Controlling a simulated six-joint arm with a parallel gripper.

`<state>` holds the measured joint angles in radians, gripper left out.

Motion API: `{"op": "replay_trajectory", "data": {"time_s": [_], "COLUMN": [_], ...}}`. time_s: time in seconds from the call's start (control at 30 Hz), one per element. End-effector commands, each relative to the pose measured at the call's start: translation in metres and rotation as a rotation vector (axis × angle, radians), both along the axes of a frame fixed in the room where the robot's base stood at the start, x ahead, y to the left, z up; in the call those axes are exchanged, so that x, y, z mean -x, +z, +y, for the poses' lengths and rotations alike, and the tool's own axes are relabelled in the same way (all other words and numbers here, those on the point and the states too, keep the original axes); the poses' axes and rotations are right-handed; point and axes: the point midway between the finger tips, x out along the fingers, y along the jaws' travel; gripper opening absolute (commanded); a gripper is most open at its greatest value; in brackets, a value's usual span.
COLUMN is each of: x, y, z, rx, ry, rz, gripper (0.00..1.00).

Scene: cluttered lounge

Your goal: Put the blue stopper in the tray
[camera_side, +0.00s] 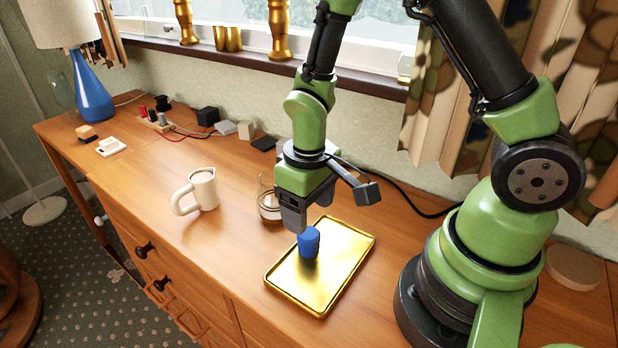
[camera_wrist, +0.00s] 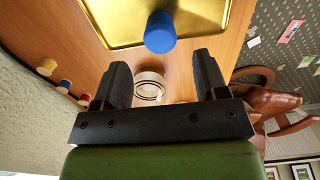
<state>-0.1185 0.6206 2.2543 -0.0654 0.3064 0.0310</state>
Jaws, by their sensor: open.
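The blue stopper (camera_side: 308,243) is a short cylinder that appears to stand upright on the gold tray (camera_side: 345,268), toward its left side. In the wrist view the stopper (camera_wrist: 160,32) shows against the tray (camera_wrist: 105,22), beyond my fingertips. My gripper (camera_side: 329,204) is open and empty, above the tray's far end and apart from the stopper. In the wrist view my gripper (camera_wrist: 162,72) shows its two dark fingers spread, with nothing held between them.
A glass jar (camera_side: 268,204) stands just behind and left of the tray, close to my gripper. A white pitcher (camera_side: 198,190) stands farther left. A black cable (camera_side: 420,205) runs behind the tray.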

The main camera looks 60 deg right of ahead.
Motion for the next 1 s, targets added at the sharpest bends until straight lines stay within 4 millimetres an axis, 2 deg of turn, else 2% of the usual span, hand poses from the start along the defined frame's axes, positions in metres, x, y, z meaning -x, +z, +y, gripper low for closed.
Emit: {"op": "replay_trajectory", "data": {"time_s": [0.03, 0.2, 0.47, 0.57, 0.63, 0.8, 1.0], "x": [-0.002, -0.001, 0.000, 0.002, 0.006, 0.031, 0.070], "y": [0.011, 0.039, 0.063, 0.082, 0.102, 0.158, 0.202], "z": [0.000, 0.000, -0.001, -0.001, -0.003, -0.005, -0.005], "rx": [-0.001, -0.001, -0.004, -0.018, -0.036, -0.107, -0.203], "ry": [0.000, 0.000, -0.007, -0.036, -0.071, -0.182, -0.283], "rz": [-0.008, -0.006, -0.012, -0.058, -0.113, -0.280, -0.460], "gripper": [0.67, 0.67, 0.67, 0.67, 0.67, 0.67, 0.67]}}
